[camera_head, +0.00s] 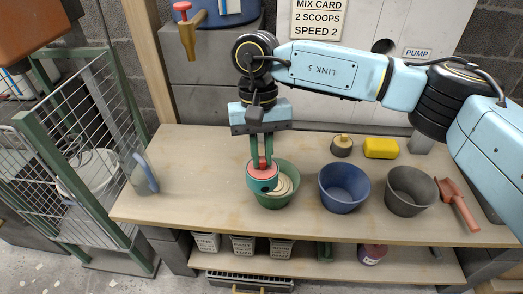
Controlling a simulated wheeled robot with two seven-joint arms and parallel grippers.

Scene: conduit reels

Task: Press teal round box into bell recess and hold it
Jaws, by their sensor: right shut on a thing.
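The teal round box (264,187), with a coral-red top, is in my right gripper (262,163). The gripper points down with its two green fingers shut on the red part on top. The box is at the left part of a green bowl (285,201) that holds something cream-coloured. It covers part of the bowl's rim; I cannot tell whether it touches the bowl or hangs above it. I cannot make out a bell recess in this view. My left gripper is not in view.
A blue bowl (344,187) and a dark grey bowl (410,191) stand to the right. A red scoop (457,204), a yellow block (381,148) and a small round black-and-tan item (342,146) lie on the wooden bench (200,195). A jug (143,174) stands at the left; bare wood lies between.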

